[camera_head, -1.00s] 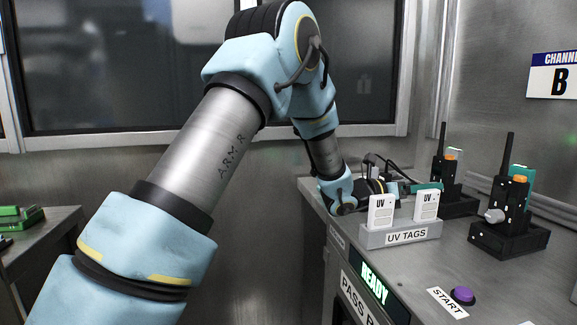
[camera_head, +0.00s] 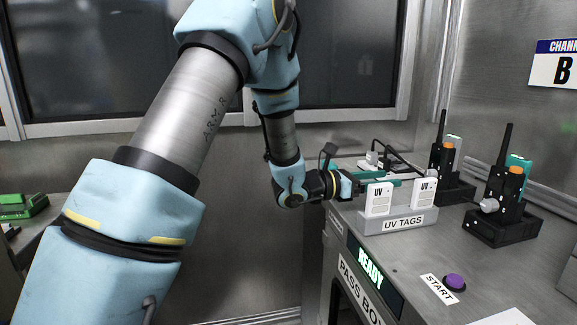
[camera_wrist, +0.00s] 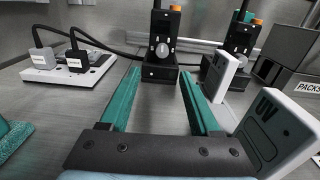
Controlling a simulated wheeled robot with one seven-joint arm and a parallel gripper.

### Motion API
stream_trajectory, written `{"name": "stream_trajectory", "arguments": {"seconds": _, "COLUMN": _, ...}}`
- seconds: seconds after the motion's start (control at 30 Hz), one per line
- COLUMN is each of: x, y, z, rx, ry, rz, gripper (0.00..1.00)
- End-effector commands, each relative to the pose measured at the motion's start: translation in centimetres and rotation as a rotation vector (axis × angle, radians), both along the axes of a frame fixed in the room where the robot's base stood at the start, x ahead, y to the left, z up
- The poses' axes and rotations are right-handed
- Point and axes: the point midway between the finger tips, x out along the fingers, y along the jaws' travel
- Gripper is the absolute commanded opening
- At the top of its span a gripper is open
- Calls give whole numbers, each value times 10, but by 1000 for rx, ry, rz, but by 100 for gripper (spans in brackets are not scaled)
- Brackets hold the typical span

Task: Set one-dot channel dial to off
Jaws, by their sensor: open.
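Two black radios stand in black cradles on the bench, the back radio (camera_head: 447,160) and the front radio (camera_head: 510,186). Each has an orange cap and a grey dial on its face, the back dial (camera_head: 432,173) and the front dial (camera_head: 489,205). I cannot make out dots on either. My gripper (camera_head: 393,173) is open and empty, low over the bench behind the UV tags. In the wrist view its teal fingers point at the back radio's dial (camera_wrist: 163,50), which lies beyond the tips and apart from them. The front radio (camera_wrist: 240,38) is to the right there.
A grey holder (camera_head: 360,224) with two white UV tags stands close by my gripper's near side. A power strip (camera_wrist: 70,66) with plugs and cables lies left in the wrist view. A purple START button (camera_head: 455,281) is at the front.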

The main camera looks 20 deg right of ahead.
Motion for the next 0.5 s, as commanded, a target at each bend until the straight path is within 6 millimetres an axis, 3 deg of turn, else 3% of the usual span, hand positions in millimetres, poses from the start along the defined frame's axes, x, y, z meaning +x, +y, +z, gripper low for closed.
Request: {"name": "stream_trajectory", "arguments": {"seconds": 0.5, "x": 80, "y": 59, "z": 13, "rx": 138, "ry": 498, "rz": 382, "gripper": 63}}
